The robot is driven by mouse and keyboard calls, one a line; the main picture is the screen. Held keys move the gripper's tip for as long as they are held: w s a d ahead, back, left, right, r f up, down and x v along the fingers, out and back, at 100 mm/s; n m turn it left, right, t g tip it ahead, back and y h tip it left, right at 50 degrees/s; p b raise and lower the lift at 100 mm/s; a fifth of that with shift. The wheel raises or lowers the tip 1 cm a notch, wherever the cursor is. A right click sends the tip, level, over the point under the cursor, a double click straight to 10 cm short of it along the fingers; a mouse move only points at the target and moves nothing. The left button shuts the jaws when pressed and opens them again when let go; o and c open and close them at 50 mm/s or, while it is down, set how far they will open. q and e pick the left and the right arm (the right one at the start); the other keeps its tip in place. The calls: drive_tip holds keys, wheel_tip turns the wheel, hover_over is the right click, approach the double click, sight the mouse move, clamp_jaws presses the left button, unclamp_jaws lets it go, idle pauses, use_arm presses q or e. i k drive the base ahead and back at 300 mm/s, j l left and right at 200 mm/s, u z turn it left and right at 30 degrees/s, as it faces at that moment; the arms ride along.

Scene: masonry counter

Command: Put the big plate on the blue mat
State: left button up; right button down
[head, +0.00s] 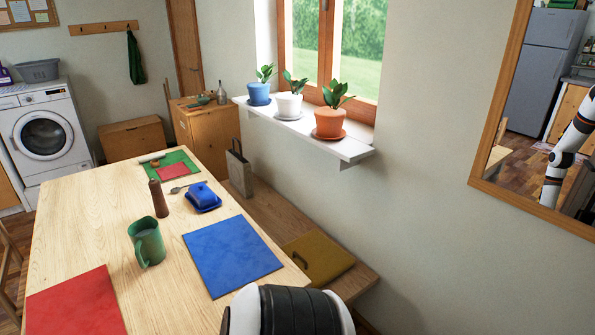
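The blue mat (232,256) lies flat and bare on the wooden table (95,215), near its right edge. I see no big plate on the table. Neither of my grippers is in view. A white and black link of my own arm shows at the bottom edge, just in front of the mat; which arm it belongs to I cannot tell.
On the table are a green mug (147,243), a brown mill (158,199), a blue butter dish (203,197), a spoon (187,186), a red mat (76,304) and a green mat (183,160). Potted plants stand on the windowsill (300,124). A bench (262,213) runs alongside.

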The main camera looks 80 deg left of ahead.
sight(229, 249)
drive_tip(key=u, duration=2.15)
drive_tip(key=i+j+u, duration=0.1)
drive_tip(key=i+u, duration=0.5)
drive_tip(key=u, duration=0.2)
drive_tip(key=i+l+u, duration=0.1)
drive_tip(key=i+u, duration=0.3)
drive_tip(key=k, duration=0.1)
